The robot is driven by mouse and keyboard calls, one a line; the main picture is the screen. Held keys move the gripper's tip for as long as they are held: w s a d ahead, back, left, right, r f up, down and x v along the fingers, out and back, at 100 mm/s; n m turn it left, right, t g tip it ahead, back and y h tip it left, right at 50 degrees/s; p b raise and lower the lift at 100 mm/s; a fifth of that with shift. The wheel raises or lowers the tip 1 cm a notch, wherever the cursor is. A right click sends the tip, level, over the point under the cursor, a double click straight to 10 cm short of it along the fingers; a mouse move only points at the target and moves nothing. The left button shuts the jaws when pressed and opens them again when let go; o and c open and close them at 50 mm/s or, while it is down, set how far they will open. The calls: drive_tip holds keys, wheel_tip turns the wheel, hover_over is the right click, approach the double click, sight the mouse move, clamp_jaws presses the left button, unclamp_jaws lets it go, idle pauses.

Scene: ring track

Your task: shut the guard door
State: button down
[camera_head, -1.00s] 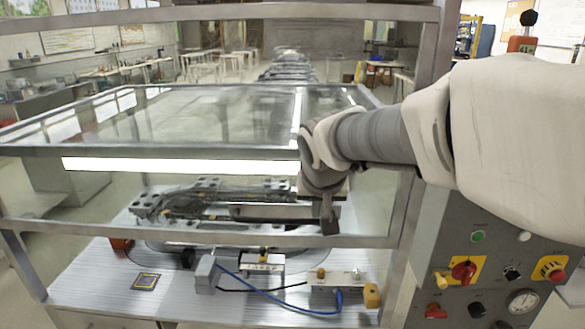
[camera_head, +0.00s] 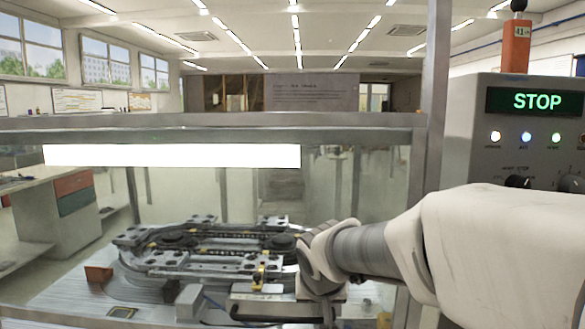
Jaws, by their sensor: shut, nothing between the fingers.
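The guard door is a clear panel in a grey metal frame at the front of the enclosure. Its top rail (camera_head: 200,128) crosses the picture just above a lit white strip. What looks like its lower rail (camera_head: 60,316) shows at the bottom left edge; how far it is from the bottom of its travel is out of view. My gripper (camera_head: 328,312) points down in front of the panel, right of centre, near the level of the lower rail. It is shut and empty. I cannot tell whether it touches the rail.
Behind the panel lies the ring track (camera_head: 210,245) on a metal table. A grey upright (camera_head: 433,90) stands at the right.

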wheel_tip(320, 180, down, 7)
drive_tip(key=b, duration=0.4)
drive_tip(key=shift+r, duration=0.15)
drive_tip(key=shift+s, duration=0.15)
drive_tip(key=w+d+r+p+v, duration=0.1)
drive_tip(key=w+r+p+v, duration=0.15)
drive_tip(key=p+v, duration=0.7)
drive_tip(key=s+d+f+g+b, duration=0.1)
drive_tip(key=s+d+b, duration=0.15)
drive_tip(key=s, duration=0.75)
drive_tip(key=s+d+f+b, duration=0.1)
drive_tip(key=s+d, duration=0.3)
drive_tip(key=s, duration=0.7)
wheel_tip(320, 180, up, 17)
drive_tip(key=p, duration=1.6)
drive_tip(key=shift+w+n+y+p, duration=0.3)
drive_tip(key=shift+n, duration=0.1)
